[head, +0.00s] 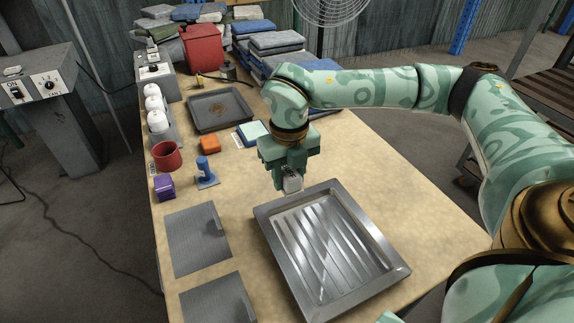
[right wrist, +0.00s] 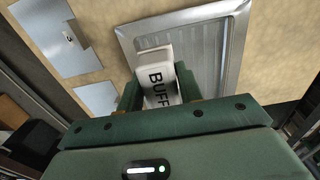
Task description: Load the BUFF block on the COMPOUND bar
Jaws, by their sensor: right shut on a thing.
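My right gripper (head: 289,176) is shut on the pale BUFF block (head: 292,185). In the right wrist view the block (right wrist: 158,82) sits between the green fingers, with the black letters BUFF facing the camera. The gripper points down at the far left corner of the ribbed metal tray (head: 262,222), which also shows in the right wrist view (right wrist: 237,45). I cannot tell the block's height above the table. No readable COMPOUND label shows, so I cannot tell which thing is the compound bar. My left gripper is out of view.
Two grey plates (head: 190,240) lie left of the tray. Beyond them stand a purple block (head: 164,188), a blue upright piece (head: 205,172), an orange block (head: 210,145) and a red cup (head: 166,157). A dark tray (head: 198,122) and folded cloths (head: 277,42) lie farther back.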

